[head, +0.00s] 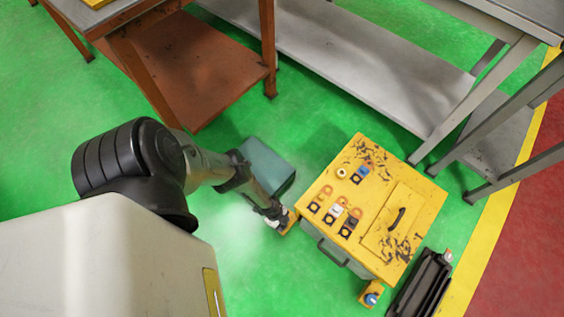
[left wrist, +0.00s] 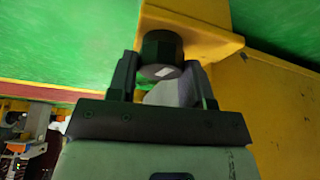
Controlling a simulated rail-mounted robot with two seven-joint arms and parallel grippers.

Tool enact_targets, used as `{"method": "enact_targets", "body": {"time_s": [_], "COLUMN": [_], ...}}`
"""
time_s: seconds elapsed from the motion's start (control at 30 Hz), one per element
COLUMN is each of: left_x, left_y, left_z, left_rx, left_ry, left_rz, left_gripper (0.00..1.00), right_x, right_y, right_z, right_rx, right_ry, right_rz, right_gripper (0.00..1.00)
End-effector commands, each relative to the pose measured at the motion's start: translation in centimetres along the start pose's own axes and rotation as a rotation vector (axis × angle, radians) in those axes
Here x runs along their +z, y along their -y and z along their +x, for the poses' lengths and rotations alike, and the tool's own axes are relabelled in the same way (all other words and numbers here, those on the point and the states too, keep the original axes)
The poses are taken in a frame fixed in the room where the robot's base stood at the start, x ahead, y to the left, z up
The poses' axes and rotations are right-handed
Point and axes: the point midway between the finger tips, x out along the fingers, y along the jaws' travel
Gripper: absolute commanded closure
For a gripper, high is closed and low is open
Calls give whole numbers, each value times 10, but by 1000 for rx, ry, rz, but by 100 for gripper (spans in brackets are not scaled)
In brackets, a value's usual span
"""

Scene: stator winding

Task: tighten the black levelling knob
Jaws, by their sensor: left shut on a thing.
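The black levelling knob (left wrist: 160,50) is faceted, with a pale mark on its end face. It sits under a yellow bracket (left wrist: 190,17) that sticks out from the yellow machine box (head: 413,205). My left gripper (left wrist: 161,82) has one finger on each side of the knob and is shut on it. In the head view my left gripper (head: 275,216) is down at the box's left corner, where the knob is hidden by the gripper. My right gripper is in neither view.
A grey-green box (head: 262,163) stands close behind my left forearm. Brown and grey tables stand behind. Green floor is clear in front of the gripper.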

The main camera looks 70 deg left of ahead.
Motion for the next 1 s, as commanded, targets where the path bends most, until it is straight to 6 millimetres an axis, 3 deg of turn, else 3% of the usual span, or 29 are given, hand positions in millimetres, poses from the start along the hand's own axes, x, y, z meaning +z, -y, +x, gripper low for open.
{"method": "enact_targets", "body": {"time_s": [0.6, 1.0], "left_x": [-3, -4], "left_y": [3, 2], "left_z": [0, 0], "left_rx": [223, 330], "left_ry": [-4, -5], "left_rz": [537, 791], "left_gripper": [77, 78], "right_x": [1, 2], "right_y": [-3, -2], "right_z": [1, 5], "right_rx": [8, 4], "right_ry": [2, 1], "right_rz": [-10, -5], "right_gripper": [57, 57]}}
